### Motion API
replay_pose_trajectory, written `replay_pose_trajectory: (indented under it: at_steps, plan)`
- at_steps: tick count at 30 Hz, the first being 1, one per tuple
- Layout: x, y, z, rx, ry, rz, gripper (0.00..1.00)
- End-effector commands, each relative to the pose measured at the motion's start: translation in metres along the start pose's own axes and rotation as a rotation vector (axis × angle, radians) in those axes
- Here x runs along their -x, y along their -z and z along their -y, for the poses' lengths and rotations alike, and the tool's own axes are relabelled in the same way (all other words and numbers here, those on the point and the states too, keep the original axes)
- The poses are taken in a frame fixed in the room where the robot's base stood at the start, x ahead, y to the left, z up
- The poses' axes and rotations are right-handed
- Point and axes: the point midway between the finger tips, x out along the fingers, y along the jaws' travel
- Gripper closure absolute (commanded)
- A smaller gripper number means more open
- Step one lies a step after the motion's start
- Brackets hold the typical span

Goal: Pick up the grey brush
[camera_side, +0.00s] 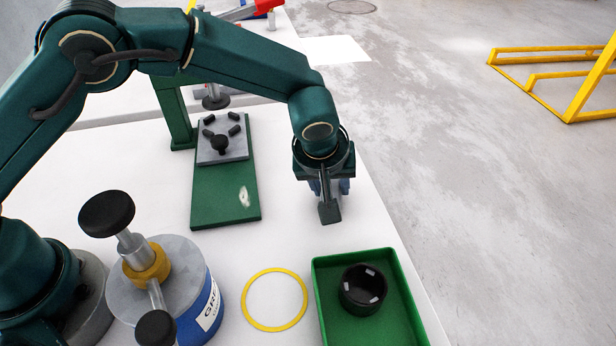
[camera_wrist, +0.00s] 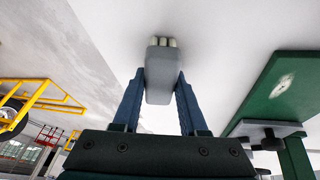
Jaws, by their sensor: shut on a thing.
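The grey brush (camera_side: 329,213) hangs below my gripper (camera_side: 327,186) in the side view, over or near the white table's right part. In the wrist view the brush's grey body (camera_wrist: 161,66) sits between the two blue fingers of my gripper (camera_wrist: 163,82), which are shut on it. Its pale bristles (camera_wrist: 162,42) point away from the gripper. I cannot tell whether the brush touches the table.
A green tray (camera_side: 322,300) holding a black cup-like part (camera_side: 363,289) is at the front right. A green fixture (camera_side: 225,205) with a grey plate (camera_side: 235,148) stands left of my gripper. The table's right edge is close.

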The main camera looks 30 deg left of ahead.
Motion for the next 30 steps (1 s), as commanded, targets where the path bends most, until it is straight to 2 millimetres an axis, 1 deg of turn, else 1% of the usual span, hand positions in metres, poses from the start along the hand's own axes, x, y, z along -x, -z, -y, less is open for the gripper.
replay_pose_trajectory:
  at_steps: [5,8,11,14,15,17,24,30]
  plan:
    - [0.005,0.002,-0.001,0.001,-0.001,-0.001,1.00]
    - [0.013,0.006,-0.003,0.001,-0.003,-0.002,1.00]
    - [0.025,0.011,-0.005,0.002,-0.004,-0.004,1.00]
    - [0.041,0.018,-0.007,0.003,-0.006,-0.004,1.00]
    - [0.042,0.023,0.001,0.004,0.000,-0.003,1.00]
    - [0.046,0.030,0.009,0.005,0.001,-0.002,1.00]
    - [0.070,0.064,0.048,0.009,-0.001,-0.004,1.00]
    - [0.085,0.086,0.074,0.006,0.000,-0.004,1.00]
